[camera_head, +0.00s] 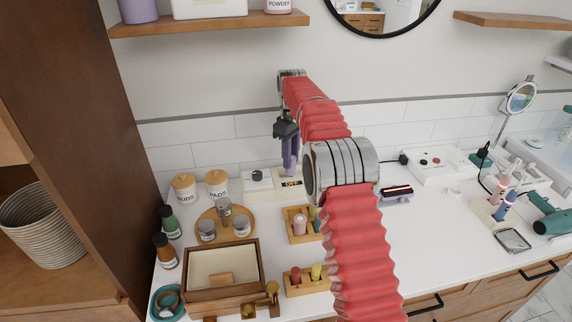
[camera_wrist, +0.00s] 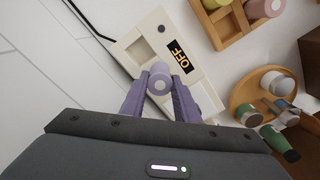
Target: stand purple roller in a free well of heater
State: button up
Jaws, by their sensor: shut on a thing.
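The purple roller (camera_wrist: 160,78) is between the fingertips of my gripper (camera_wrist: 160,92), its round, paler end facing the wrist view. My gripper, also in the head view (camera_head: 290,168), points down over the cream unit with the OFF display (camera_wrist: 148,42), which appears to be the heater. It is against the back wall in the head view (camera_head: 247,186). The roller overlaps the unit in the wrist view; I cannot tell whether it touches it. A short dark-topped piece (camera_head: 257,175) stands on the unit's left part.
A wooden caddy (camera_head: 289,237) with rollers stands in front of the unit. A round wooden tray (camera_head: 205,214) with small jars is at left, near two lidded jars (camera_head: 184,187). A white box with buttons (camera_head: 440,172) is at right. My arm hides mid-counter.

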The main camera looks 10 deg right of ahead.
jog(key=shift+w+a, duration=0.55)
jog(key=shift+a, duration=0.35)
jog(key=shift+f, duration=1.7)
jog(key=shift+f, duration=0.1)
jog(key=o, duration=1)
jog(key=shift+o, duration=0.2)
